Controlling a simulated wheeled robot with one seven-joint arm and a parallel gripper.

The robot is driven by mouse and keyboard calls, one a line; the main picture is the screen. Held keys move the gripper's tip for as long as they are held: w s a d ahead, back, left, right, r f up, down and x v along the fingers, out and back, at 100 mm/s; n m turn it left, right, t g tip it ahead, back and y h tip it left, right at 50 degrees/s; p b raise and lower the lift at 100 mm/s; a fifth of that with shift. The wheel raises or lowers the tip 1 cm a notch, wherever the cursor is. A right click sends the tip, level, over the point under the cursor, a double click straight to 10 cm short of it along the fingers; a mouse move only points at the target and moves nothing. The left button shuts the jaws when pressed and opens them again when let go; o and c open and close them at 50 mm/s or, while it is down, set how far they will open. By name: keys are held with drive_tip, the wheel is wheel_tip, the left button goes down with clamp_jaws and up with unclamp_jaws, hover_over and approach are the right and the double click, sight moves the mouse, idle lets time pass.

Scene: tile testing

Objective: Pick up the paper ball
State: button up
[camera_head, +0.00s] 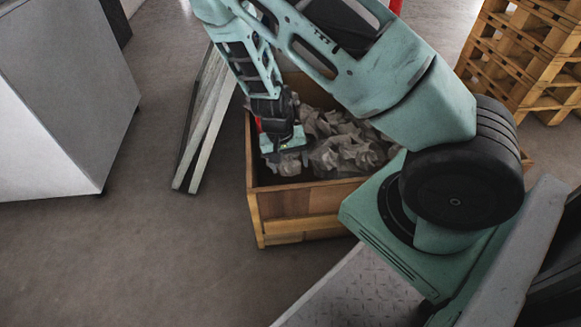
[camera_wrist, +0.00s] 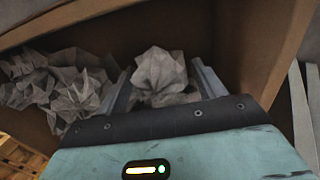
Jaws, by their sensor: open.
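Several crumpled grey-white paper balls lie in a wooden crate (camera_head: 285,203). One paper ball (camera_wrist: 160,74) sits between the two fingers of my gripper (camera_wrist: 162,82) in the wrist view; I cannot tell whether the fingers touch it. My gripper is open and points down into the left part of the crate in the head view (camera_head: 283,150). More paper balls (camera_head: 345,150) lie to the right of the gripper there, and these paper balls (camera_wrist: 75,92) show at the left in the wrist view. My arm hides part of the crate.
The crate's walls (camera_wrist: 190,25) rise close around the gripper. Flat panels (camera_head: 205,120) lean just left of the crate. A grey cabinet (camera_head: 65,90) stands further left, and stacked wooden pallets (camera_head: 525,60) stand at the upper right. The floor at front left is clear.

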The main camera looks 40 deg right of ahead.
drive_tip(key=c, duration=0.7)
